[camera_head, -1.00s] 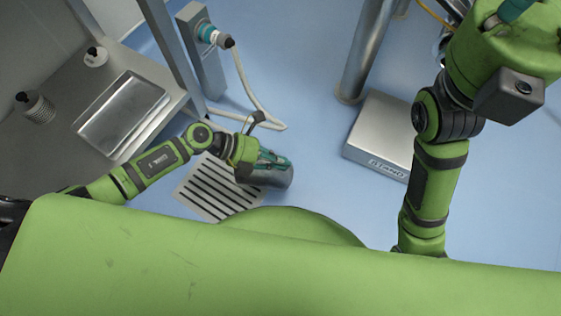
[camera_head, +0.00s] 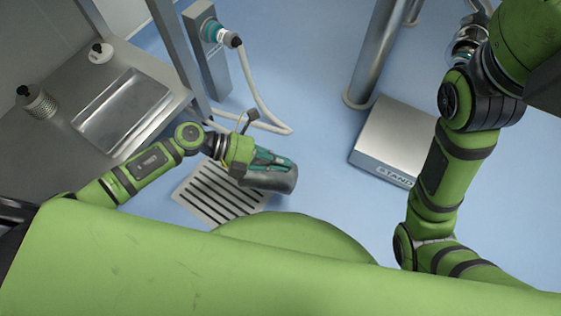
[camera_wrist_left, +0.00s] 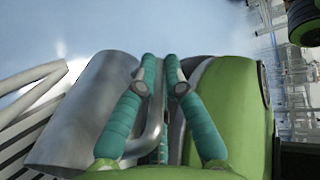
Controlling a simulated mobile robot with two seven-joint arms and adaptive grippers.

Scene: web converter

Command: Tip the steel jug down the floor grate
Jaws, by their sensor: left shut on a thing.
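The steel jug (camera_head: 270,181) is a grey metal cylinder, tilted well over toward its side, above the right part of the floor grate. My left gripper (camera_head: 272,160) is shut on it. In the left wrist view the jug (camera_wrist_left: 88,112) lies left of the teal fingers (camera_wrist_left: 152,92), which close around its handle (camera_wrist_left: 152,135). The floor grate (camera_head: 213,192) is a pale square plate with dark slots, partly hidden by the jug and gripper. Its bars (camera_wrist_left: 22,125) also show in the left wrist view. The jug's inside and any liquid are hidden. My right gripper is not clearly visible.
A steel counter with a sunken basin (camera_head: 122,112) stands at left. A grey post (camera_head: 205,50) with a teal coupling and pale hose (camera_head: 265,110) rises behind the grate. A low steel box marked "STAND" (camera_head: 395,140) sits on the blue floor at right, beside a metal column (camera_head: 375,55).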

